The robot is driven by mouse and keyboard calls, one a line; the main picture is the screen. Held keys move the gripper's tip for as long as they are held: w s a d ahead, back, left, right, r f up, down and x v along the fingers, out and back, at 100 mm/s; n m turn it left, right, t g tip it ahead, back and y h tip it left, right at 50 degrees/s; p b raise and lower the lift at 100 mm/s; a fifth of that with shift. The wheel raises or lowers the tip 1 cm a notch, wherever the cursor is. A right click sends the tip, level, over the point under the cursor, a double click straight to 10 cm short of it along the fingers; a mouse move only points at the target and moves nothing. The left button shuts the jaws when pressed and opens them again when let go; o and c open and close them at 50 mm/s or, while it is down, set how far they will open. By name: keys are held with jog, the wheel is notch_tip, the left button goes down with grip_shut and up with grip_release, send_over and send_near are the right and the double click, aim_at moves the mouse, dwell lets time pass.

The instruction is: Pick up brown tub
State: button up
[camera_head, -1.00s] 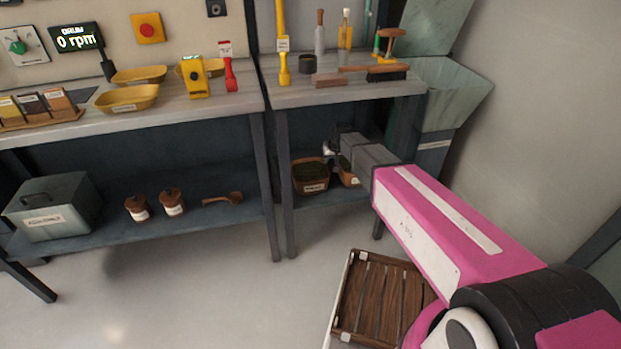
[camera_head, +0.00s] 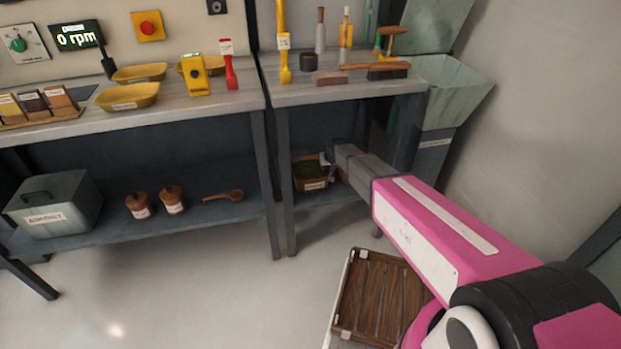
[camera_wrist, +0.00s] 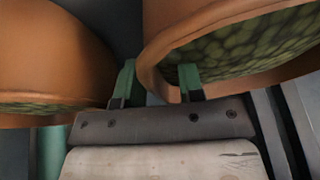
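A brown tub (camera_head: 311,184) with green contents and a white label stands on the low shelf under the right bench. A second, similar tub beside it is hidden behind my arm in the head view. In the wrist view two brown tubs show, one at left (camera_wrist: 50,55) and one at right (camera_wrist: 152,78), both with green contents. My gripper (camera_wrist: 157,82) is open, with its green fingers apart on either side of the right tub's near wall. One finger is inside over the contents, the other outside between the tubs. In the head view my gripper (camera_head: 327,160) is at the labelled tub's right rim.
The bench top (camera_head: 340,97) and dark legs frame the shelf space. A green-grey hopper (camera_head: 440,95) stands at right. A slatted wooden crate (camera_head: 378,300) lies on the floor in front. The left shelf holds a grey box (camera_head: 55,205), small brown jars and a scoop.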

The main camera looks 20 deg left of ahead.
grip_shut()
jog(key=shift+r, duration=0.1)
notch_tip(320, 180, up, 10)
jog(key=shift+f, duration=0.1)
dwell(0.6)
